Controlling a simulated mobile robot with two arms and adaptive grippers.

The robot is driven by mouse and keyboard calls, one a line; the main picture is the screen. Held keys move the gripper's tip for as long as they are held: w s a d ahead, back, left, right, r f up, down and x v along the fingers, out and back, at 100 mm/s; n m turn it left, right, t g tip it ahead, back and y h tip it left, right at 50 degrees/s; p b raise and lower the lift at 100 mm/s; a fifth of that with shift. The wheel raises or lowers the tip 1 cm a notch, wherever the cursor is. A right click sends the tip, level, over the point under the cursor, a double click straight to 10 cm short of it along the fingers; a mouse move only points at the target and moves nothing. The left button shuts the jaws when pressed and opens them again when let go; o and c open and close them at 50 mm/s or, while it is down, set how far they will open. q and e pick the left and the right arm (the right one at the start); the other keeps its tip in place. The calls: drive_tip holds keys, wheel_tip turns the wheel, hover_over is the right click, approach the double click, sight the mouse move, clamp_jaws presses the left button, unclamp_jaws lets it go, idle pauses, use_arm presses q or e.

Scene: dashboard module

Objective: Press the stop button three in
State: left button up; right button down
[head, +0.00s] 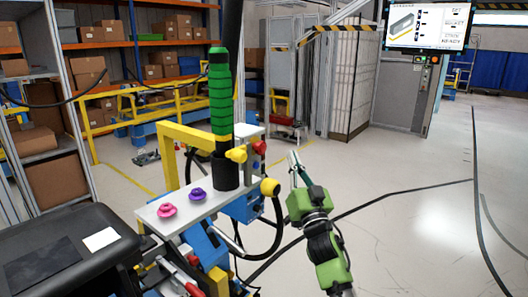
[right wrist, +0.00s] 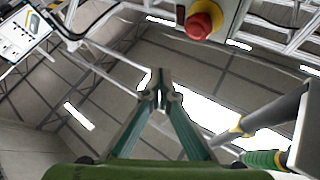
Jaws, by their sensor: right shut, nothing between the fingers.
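In the right wrist view a red mushroom-shaped stop button (right wrist: 203,20) with a yellow collar is on a light grey box at the top, right of centre. My right gripper's fingertips (right wrist: 161,82) meet below and left of it in that picture, apart from it. In the head view my right gripper (head: 293,160) is shut and empty, pointing up and left, to the right of the dashboard module. The module carries a red knob (head: 259,147), a pink button (head: 167,210) and a purple button (head: 197,194). I cannot tell which is the third stop button. My left gripper is not in view.
A green-ribbed handle (head: 220,95) stands upright in a black holder beside a yellow bracket (head: 170,150). A yellow knob (head: 270,187) and a black cable are near my right arm. Shelves with boxes (head: 88,70) stand behind.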

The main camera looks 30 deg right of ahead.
sight(262, 148)
drive_tip(key=shift+w+a+b, duration=0.45)
drive_tip(key=shift+w, duration=0.6)
drive_tip(key=shift+w+a+b, duration=0.4)
drive_tip(key=shift+w+b, duration=0.05)
drive_tip(key=shift+w, duration=0.65)
drive_tip(key=shift+w+a+b, duration=0.45)
drive_tip(key=shift+w, duration=0.6)
drive_tip(key=shift+w+a, duration=0.1)
drive_tip(key=shift+w, duration=0.05)
drive_tip(key=shift+w+a, duration=0.1)
drive_tip(key=shift+w, duration=0.1)
drive_tip(key=shift+w+a+b, duration=0.15)
drive_tip(key=shift+w+b, duration=0.2)
drive_tip(key=shift+b, duration=0.15)
drive_tip(key=shift+s, duration=0.1)
drive_tip(key=shift+s+d+p, duration=0.3)
drive_tip(key=shift+s+p, duration=0.2)
drive_tip(key=shift+s, duration=0.15)
drive_tip(key=shift+s, duration=0.1)
